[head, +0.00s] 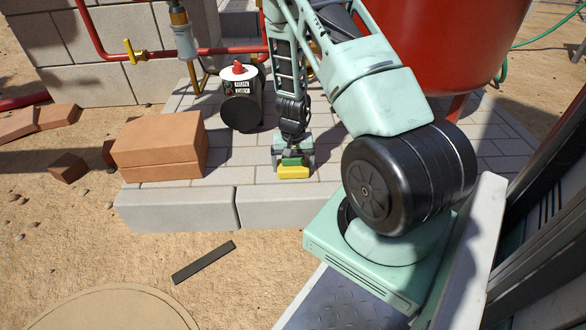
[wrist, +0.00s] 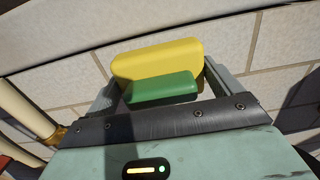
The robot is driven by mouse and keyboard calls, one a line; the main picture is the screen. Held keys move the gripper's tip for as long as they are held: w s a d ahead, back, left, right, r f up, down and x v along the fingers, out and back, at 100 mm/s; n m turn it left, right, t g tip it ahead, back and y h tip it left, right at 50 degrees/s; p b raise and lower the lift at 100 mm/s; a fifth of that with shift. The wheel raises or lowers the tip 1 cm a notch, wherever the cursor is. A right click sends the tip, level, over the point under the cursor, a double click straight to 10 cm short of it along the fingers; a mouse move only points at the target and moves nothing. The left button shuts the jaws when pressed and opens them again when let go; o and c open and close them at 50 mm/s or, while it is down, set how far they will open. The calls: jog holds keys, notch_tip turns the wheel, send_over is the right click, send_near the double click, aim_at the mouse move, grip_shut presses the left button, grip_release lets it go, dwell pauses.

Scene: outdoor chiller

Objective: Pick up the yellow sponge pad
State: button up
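The yellow sponge pad (head: 293,173) lies on the paved slab near its front edge, with a green block (head: 292,161) on its upper side. In the wrist view the yellow pad (wrist: 160,60) sits between and just beyond the fingertips, and the green part (wrist: 162,88) lies nearer the palm. My gripper (head: 293,158) points down over the pad. It is open, with one finger on each side; in the wrist view my gripper (wrist: 162,78) shows a small gap at the right of the green part. Contact at the left finger is hard to tell.
Stacked orange bricks (head: 160,148) stand left of my gripper on the slab. A black canister with a white top (head: 241,105) stands behind-left. A red tank (head: 450,40) and red pipes (head: 100,50) are at the back. A dark flat bar (head: 203,262) lies on the sand.

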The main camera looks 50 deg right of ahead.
aim_at(293, 157)
jog(key=shift+c, duration=1.3)
jog(key=shift+r, duration=0.1)
notch_tip(293, 157, up, 10)
jog(key=p, duration=0.6)
jog(key=shift+p, duration=0.4)
jog(key=shift+o, duration=0.8)
jog(key=shift+c, duration=0.2)
